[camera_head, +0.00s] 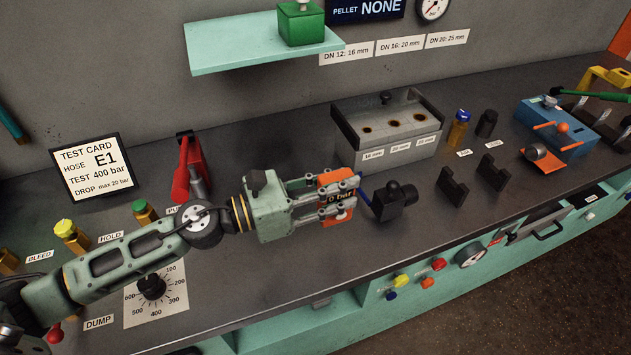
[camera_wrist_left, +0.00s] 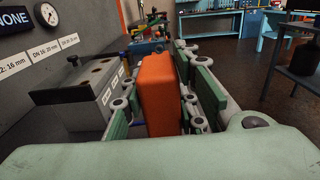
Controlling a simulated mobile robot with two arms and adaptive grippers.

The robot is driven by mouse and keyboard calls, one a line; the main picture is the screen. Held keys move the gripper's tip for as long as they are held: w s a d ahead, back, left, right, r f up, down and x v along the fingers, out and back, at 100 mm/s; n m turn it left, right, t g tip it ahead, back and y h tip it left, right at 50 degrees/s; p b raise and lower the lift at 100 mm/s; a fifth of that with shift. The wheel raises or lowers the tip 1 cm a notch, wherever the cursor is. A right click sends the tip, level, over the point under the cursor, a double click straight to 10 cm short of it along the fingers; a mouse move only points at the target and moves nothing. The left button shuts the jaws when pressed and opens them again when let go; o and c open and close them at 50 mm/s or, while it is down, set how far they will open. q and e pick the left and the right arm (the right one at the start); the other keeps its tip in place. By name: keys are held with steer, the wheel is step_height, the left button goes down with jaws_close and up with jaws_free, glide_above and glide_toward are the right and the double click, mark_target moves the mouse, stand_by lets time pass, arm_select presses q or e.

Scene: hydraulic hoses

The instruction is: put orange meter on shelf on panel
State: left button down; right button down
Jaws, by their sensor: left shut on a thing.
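My left gripper (camera_head: 322,199) is shut on the orange meter (camera_head: 337,215). The meter's display reading "0 bar" shows between the fingers in the head view, above the dark bench top. In the left wrist view the meter (camera_wrist_left: 160,95) stands between the green finger pads. Whether it touches the bench I cannot tell. The green shelf (camera_head: 240,50) is on the grey wall panel, up and to the left of the gripper, with a green box (camera_head: 302,25) at its right end. The left part of the shelf is bare. My right gripper is in neither view.
A grey block with holes (camera_head: 388,130) stands behind the gripper. A black fitting (camera_head: 394,200) is just right of the meter. A red tool (camera_head: 188,170) and a test card (camera_head: 92,168) stand left along the wall. Black holders (camera_head: 453,187) stand to the right.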

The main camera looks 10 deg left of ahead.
arm_select(q)
steer(key=shift+s+d+r+p, duration=0.2)
steer(key=shift+d+r+p, duration=0.25)
steer(key=shift+d, duration=0.2)
steer(key=shift+s+d+r+p, duration=0.2)
steer(key=shift+d+r+p, duration=0.2)
steer(key=shift+d, duration=0.2)
